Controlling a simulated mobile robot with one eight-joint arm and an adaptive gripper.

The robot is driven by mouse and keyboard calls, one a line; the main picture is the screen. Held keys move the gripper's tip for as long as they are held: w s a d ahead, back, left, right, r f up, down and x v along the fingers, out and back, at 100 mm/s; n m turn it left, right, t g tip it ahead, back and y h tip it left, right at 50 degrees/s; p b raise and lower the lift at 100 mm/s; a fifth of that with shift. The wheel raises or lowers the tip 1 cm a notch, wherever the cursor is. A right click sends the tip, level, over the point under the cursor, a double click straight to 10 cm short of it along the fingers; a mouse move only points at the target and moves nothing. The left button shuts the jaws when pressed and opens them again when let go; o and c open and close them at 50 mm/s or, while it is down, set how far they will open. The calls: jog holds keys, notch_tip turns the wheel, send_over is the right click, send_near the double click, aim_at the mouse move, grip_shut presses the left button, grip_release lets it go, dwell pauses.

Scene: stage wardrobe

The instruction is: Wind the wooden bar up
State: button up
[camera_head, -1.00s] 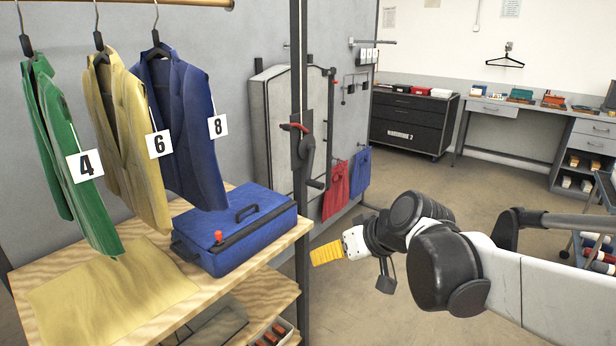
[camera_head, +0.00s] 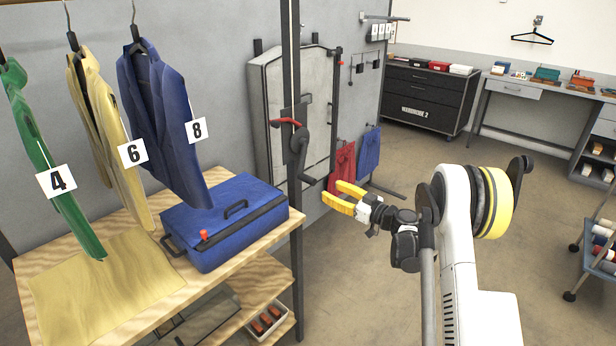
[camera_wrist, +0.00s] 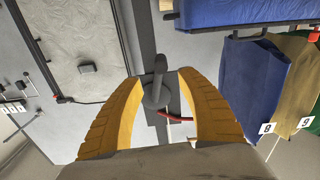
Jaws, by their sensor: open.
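The wooden bar is out of both current views; the jackets that hang from it show at the left of the head view. A dark winch (camera_head: 300,143) with a red lever (camera_head: 285,122) and a crank handle (camera_head: 312,181) is on the upright post (camera_head: 293,65). My gripper (camera_head: 331,192) is open and empty, its yellow fingers pointing left toward the post, just right of and below the crank. In the wrist view the winch's crank (camera_wrist: 156,82) shows between the two open fingers, with the red lever (camera_wrist: 176,117) below. I cannot tell the remaining distance or see contact.
Green (camera_head: 40,150), tan (camera_head: 105,140) and blue (camera_head: 160,125) jackets hang over a wooden table (camera_head: 130,295) with a blue case (camera_head: 225,225). Red (camera_head: 342,165) and blue (camera_head: 368,153) cloths hang behind my gripper. The floor at the right is mostly open.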

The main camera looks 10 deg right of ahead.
aim_at(308, 180)
jog(key=b+x, duration=0.2)
jog(key=x, duration=0.8)
jog(key=shift+w+a, duration=0.15)
jog(key=shift+a, duration=0.1)
grip_shut()
